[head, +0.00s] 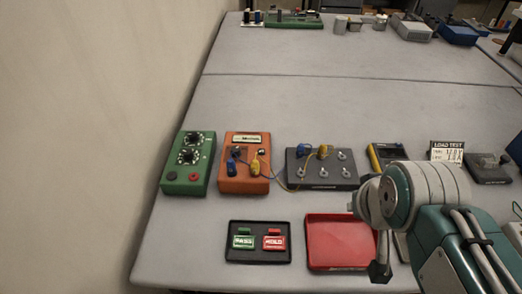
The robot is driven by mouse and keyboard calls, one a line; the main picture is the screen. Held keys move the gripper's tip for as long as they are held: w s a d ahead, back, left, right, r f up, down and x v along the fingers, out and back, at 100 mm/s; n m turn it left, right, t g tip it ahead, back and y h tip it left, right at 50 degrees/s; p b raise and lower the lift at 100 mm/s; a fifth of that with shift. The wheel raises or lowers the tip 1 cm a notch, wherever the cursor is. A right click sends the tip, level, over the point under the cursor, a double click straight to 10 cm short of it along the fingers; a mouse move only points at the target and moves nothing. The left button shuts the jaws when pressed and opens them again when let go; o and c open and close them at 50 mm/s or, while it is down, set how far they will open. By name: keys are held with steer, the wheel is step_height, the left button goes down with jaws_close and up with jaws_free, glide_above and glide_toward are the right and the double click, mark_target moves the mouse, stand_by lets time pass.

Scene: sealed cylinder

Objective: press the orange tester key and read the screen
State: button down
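The orange tester (244,183) lies on the grey table, left of centre in the head view. A small pale panel with dark marks (247,139) is at its top edge; its text is too small to read. A blue plug (232,168) and a yellow plug (255,167) stand on its face. I cannot make out a separate key. My arm comes in from the lower right. The dark tip near my gripper (380,270) is beside the red tray, well right of the tester. Its fingers are not clearly seen.
A green box with dials (188,178) is left of the tester. A grey terminal box (322,180), wired to it, is on the right. In front are a black tray (233,258) with green and red tags and a red tray (335,235).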

stand_by(0.4)
steer(key=m+t+y, duration=0.1)
steer(key=m+y, duration=0.5)
steer(key=m, duration=1.3)
glide_above(261, 151)
steer(key=shift+d+f, duration=0.2)
steer(key=shift+f, duration=0.6)
steer(key=shift+f, duration=0.1)
steer(key=shift+f, duration=4.35)
steer(key=shift+d+f, duration=0.1)
steer(key=shift+f, duration=0.2)
